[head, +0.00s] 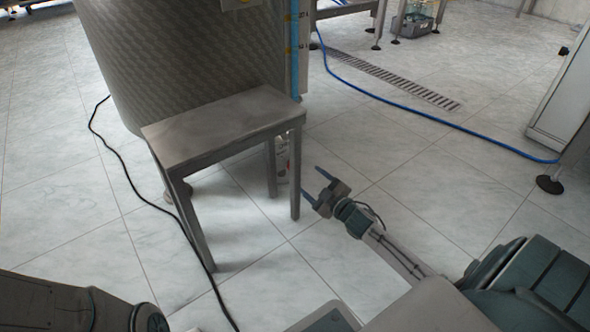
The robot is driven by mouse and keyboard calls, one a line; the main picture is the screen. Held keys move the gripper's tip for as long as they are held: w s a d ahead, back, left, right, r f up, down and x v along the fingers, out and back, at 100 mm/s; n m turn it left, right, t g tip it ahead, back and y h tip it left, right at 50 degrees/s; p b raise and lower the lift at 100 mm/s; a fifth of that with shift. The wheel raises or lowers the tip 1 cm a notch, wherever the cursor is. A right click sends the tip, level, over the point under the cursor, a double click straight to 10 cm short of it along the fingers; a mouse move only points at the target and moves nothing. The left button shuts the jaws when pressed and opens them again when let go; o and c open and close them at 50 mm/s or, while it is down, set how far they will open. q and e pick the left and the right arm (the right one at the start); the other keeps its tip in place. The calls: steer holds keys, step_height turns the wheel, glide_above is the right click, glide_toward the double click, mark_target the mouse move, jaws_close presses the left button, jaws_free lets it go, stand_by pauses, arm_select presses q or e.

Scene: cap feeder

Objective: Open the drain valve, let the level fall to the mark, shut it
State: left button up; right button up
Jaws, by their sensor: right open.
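A large ribbed metal tank (195,55) stands at the upper left. A narrow upright strip with blue in it, seemingly the level gauge (294,45), runs down its right side, with small yellow marks beside it. I cannot make out which is the level mark. A small pale object with a bit of red (283,160) shows low behind the stool; I cannot tell if it is the drain valve. My right gripper (312,182) is open and empty, just right of the stool's right leg, its fingers pointing left. My left gripper is out of view.
A grey metal stool (225,122) stands in front of the tank. A black cable (142,195) crosses the floor at left; a blue hose (405,100) runs at right, near a floor drain grate (400,82). Open tiled floor lies at centre right.

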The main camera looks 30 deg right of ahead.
steer(key=shift+w+a+b, duration=0.15)
steer(key=shift+w+b, duration=0.05)
steer(key=shift+w, duration=2.2)
steer(key=shift+w+a+b, duration=0.15)
steer(key=shift+w+b, duration=0.05)
steer(key=shift+w, duration=2.15)
steer(key=c, duration=1)
